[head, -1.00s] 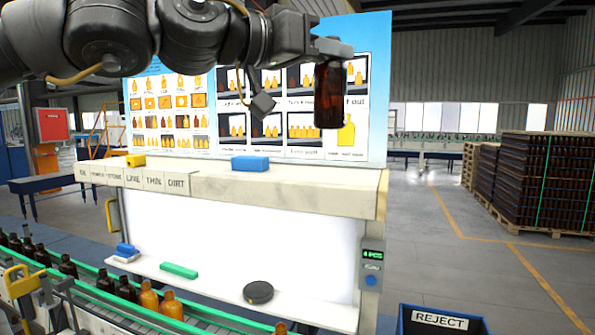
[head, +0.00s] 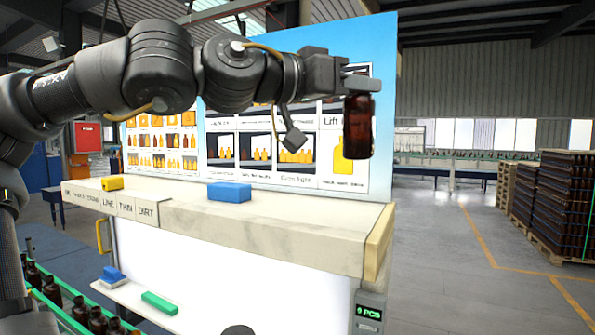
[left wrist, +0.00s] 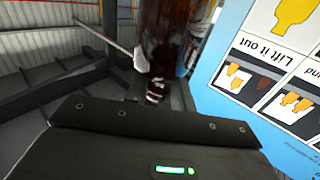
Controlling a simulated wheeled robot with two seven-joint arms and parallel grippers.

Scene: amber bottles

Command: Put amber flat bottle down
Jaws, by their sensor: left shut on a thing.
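The amber flat bottle (head: 358,127) hangs upright from my left gripper (head: 360,84) in the head view. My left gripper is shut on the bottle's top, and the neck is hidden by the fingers. The bottle is in the air, above and behind the right end of the pale shelf top (head: 290,234), in front of the poster board's right edge. In the left wrist view the bottle's dark brown body (left wrist: 168,40) shows at the top, beyond the gripper. My right gripper is not in view.
A blue block (head: 230,192) and a yellow block (head: 112,183) sit on the shelf top. The picture board (head: 382,60) rises behind it. A green block (head: 159,303) lies on the lower shelf. Brown bottles (head: 97,320) stand at lower left. Stacked crates (head: 555,200) stand at right.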

